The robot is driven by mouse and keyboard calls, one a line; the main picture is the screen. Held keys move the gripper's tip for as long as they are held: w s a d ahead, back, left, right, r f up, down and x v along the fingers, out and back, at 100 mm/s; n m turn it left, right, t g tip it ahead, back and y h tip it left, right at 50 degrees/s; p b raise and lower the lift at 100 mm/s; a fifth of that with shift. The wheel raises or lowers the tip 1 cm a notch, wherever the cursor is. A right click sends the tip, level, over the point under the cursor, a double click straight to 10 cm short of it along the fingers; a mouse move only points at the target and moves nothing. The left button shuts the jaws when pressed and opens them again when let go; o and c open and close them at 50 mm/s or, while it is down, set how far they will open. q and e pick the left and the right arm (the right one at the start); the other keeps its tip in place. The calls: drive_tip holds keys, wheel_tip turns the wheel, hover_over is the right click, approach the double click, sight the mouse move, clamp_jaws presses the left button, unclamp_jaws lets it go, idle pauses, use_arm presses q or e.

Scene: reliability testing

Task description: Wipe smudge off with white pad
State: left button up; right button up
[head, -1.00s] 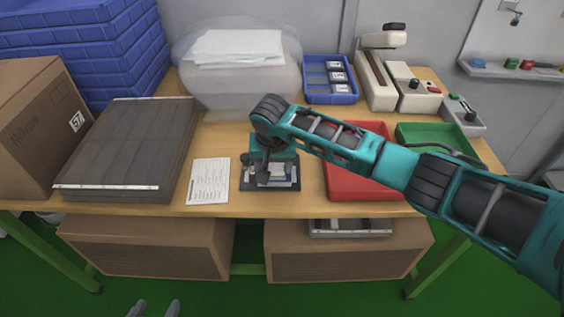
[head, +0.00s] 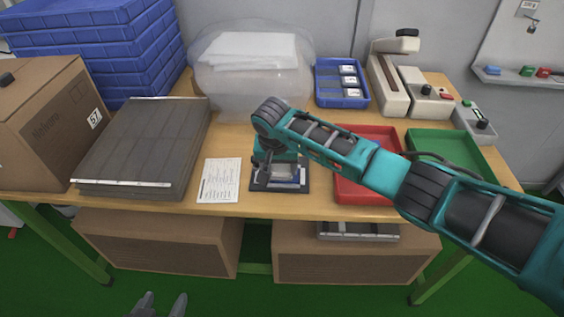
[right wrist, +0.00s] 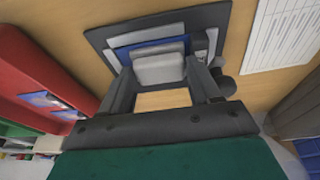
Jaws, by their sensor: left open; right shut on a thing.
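My right gripper (right wrist: 165,82) is shut on the white pad (right wrist: 158,70), which looks light grey in the right wrist view. The pad is over a blue-faced piece (right wrist: 150,49) in a dark holder (right wrist: 100,36); I cannot tell whether it touches it. In the head view, my right gripper (head: 276,172) reaches down over the dark holder (head: 262,188), and the blue piece (head: 290,175) shows partly beside it. The smudge is not visible. My left gripper (head: 163,304) is open and empty at the bottom edge, in front of the table.
A printed sheet (head: 219,181) lies left of the holder. A red tray (head: 368,190) is close on its right, with a green tray (head: 447,148) beyond. A blue bin (head: 341,99) and a clear tub (head: 250,105) stand behind. A grey stack (head: 145,145) is at left.

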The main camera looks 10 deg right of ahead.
sight(297, 178)
drive_tip(key=shift+s+a+r+y+p, duration=0.15)
drive_tip(key=shift+a+y+p, duration=0.25)
drive_tip(key=shift+a+p, duration=0.5)
drive_tip(key=shift+d+f, duration=0.2)
drive_tip(key=shift+d, duration=0.3)
drive_tip(key=shift+s+d+f, duration=0.1)
drive_tip(key=shift+s+d, duration=0.1)
drive_tip(key=shift+d, duration=0.6)
drive_tip(key=shift+s+d+r, duration=0.1)
drive_tip(key=shift+s+d, duration=0.1)
drive_tip(key=shift+d, duration=0.6)
drive_tip(key=shift+s+d+f, duration=0.1)
drive_tip(key=shift+s+d, duration=0.1)
drive_tip(key=shift+d, duration=0.6)
drive_tip(key=shift+r, duration=3.05)
drive_tip(key=shift+w+r, duration=0.1)
drive_tip(key=shift+r, duration=0.05)
wheel_tip(297, 178, up, 3)
drive_tip(key=shift+f, duration=0.15)
